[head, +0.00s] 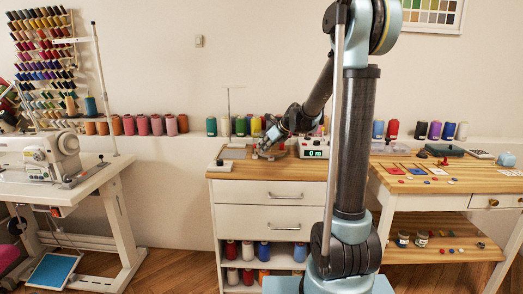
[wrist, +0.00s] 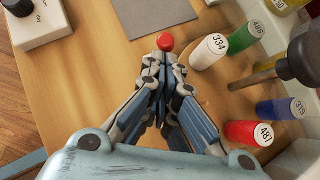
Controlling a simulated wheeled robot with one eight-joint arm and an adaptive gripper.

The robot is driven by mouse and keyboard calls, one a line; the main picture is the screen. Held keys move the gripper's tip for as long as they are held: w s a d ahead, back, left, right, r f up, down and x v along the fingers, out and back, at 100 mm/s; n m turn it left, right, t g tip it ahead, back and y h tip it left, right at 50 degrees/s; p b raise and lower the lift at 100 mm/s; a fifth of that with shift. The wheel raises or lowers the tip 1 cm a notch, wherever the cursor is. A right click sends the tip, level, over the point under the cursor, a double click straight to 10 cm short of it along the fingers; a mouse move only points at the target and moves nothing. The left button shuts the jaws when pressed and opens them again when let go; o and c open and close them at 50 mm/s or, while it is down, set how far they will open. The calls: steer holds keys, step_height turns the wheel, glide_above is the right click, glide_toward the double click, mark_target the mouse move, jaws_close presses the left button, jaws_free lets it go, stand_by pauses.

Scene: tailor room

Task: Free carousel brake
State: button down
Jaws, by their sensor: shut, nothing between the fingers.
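My gripper (wrist: 160,70) is shut and empty, with its fingers pointing at a small red ball knob (wrist: 165,42). The knob lies just beyond the fingertips; I cannot tell whether they touch it. What the knob is mounted on is hidden behind the fingers. To its right stand numbered thread spools: a white one marked 334 (wrist: 208,52), a green one marked 486 (wrist: 243,38), a blue one marked 319 (wrist: 280,108) and a red one marked 487 (wrist: 250,132). In the head view my gripper (head: 262,152) is low over the drawer cabinet's wooden top (head: 235,172).
A grey mat (wrist: 150,15) lies beyond the knob. A white box with a black knob (wrist: 38,22) sits at the left. A dark rounded part (wrist: 300,62) rises at the right. In the head view a display box (head: 314,148) stands beside my arm, and spools line the wall ledge.

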steer(key=shift+w+r+m+g, duration=0.2)
steer(key=shift+w+m+g, duration=0.3)
steer(key=shift+w+g, duration=0.55)
steer(key=shift+g, duration=0.15)
